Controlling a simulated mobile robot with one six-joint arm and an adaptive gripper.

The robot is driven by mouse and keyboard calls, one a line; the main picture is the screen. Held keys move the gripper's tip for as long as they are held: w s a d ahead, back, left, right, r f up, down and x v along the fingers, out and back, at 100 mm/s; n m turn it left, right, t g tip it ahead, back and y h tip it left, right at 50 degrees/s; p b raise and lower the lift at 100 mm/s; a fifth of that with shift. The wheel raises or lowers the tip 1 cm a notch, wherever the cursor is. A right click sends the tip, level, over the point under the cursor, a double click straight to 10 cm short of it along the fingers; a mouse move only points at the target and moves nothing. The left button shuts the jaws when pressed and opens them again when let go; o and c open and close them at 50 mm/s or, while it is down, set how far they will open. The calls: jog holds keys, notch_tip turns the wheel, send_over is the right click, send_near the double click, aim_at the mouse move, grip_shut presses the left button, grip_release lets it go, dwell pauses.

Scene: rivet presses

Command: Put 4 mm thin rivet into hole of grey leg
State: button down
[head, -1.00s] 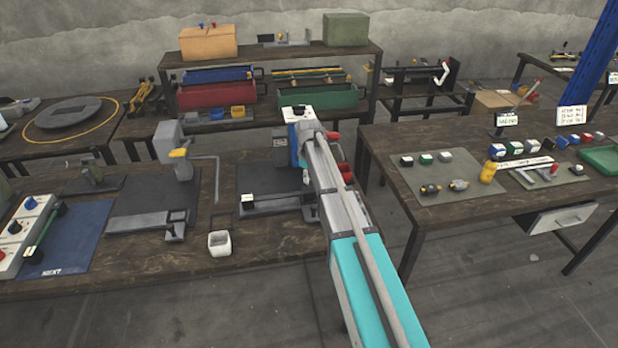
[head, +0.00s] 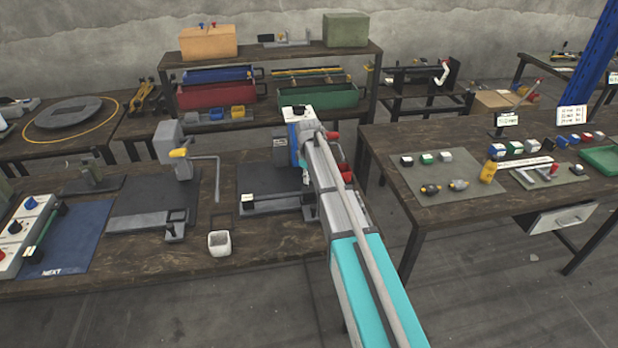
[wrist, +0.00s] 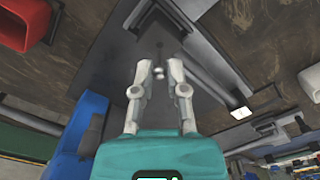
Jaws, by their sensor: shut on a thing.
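My gripper (wrist: 158,66) shows in the wrist view with its two fingers close together over a dark grey surface. A long grey bar (head: 280,203), possibly the grey leg, lies on the dark mat just left of my arm. It has a black and white block at its left end. Its hole cannot be made out.
Left of it, a grey press (head: 173,152) with a yellow part stands on another dark mat. A small white cup (head: 220,243) is near the bench's front edge. A control box (head: 22,232) is at far left. The right table (head: 440,222) holds blocks and tools beyond a floor gap.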

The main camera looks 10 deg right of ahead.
aim_at(308, 187)
jog(key=shift+f+b, duration=1.9)
jog(key=shift+f, duration=0.05)
jog(key=c, duration=0.6)
grip_release()
jog(key=shift+r, duration=0.15)
notch_tip(308, 187, up, 10)
jog(key=p, duration=1)
jog(key=shift+f, duration=0.2)
jog(key=shift+s+d+r, duration=0.1)
jog(key=shift+s, duration=14.05)
jog(key=shift+s, duration=0.1)
